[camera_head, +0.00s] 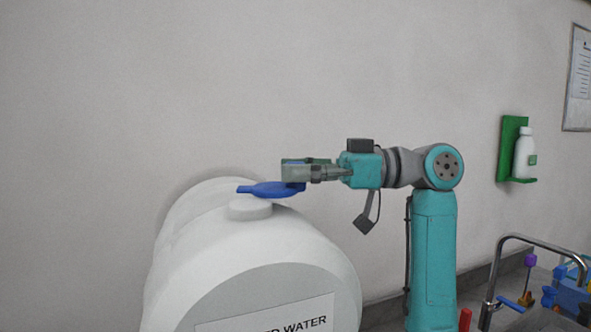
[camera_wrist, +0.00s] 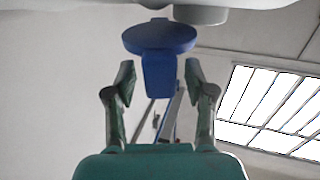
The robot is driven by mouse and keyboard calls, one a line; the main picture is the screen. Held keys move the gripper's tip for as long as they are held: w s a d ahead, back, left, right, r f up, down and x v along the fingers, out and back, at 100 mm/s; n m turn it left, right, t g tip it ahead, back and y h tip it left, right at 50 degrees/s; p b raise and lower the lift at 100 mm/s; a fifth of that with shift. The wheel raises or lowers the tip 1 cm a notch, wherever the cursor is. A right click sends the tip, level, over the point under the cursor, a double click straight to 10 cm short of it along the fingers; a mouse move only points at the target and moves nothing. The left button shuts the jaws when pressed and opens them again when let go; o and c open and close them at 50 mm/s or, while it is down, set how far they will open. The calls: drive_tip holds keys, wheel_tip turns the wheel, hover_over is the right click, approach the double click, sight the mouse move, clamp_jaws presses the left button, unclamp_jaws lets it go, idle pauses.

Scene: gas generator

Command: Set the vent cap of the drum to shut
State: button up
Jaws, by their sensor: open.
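The white drum (camera_head: 240,255) stands at the lower left in the head view. Its blue vent cap (camera_head: 265,189) is a flat disc with a tab, lying roughly level over the short white neck (camera_head: 250,209). In the wrist view the cap's disc (camera_wrist: 160,37) lies below the white neck (camera_wrist: 200,14) in the picture, and its tab (camera_wrist: 159,76) points at my gripper. My gripper (camera_head: 290,173) is open at the cap's right end. Its two fingers (camera_wrist: 160,82) stand on either side of the tab, with gaps showing. Whether the cap touches the neck is unclear.
A green holder with a white bottle (camera_head: 524,155) hangs on the wall at right. A sink tap (camera_head: 520,240) and several coloured items (camera_head: 570,290) are at the lower right. The wall behind the drum is bare.

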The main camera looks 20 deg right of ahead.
drive_tip(key=shift+a, duration=0.15)
clamp_jaws()
drive_tip(key=t, duration=0.1)
drive_tip(key=s+m+t+h, duration=0.1)
drive_tip(key=shift+s+a+m+t, duration=0.1)
drive_tip(key=shift+a+m+t, duration=0.15)
drive_tip(key=shift+m+t, duration=0.05)
drive_tip(key=shift+s+a+m+t+h, duration=0.25)
drive_tip(key=shift+s+m+t+h, duration=0.1)
drive_tip(key=shift+m+t+h, duration=0.4)
drive_tip(key=shift+s+a+m+t+h, duration=0.2)
drive_tip(key=shift+s+m+t+h, duration=0.2)
drive_tip(key=shift+m+t, duration=0.4)
unclamp_jaws()
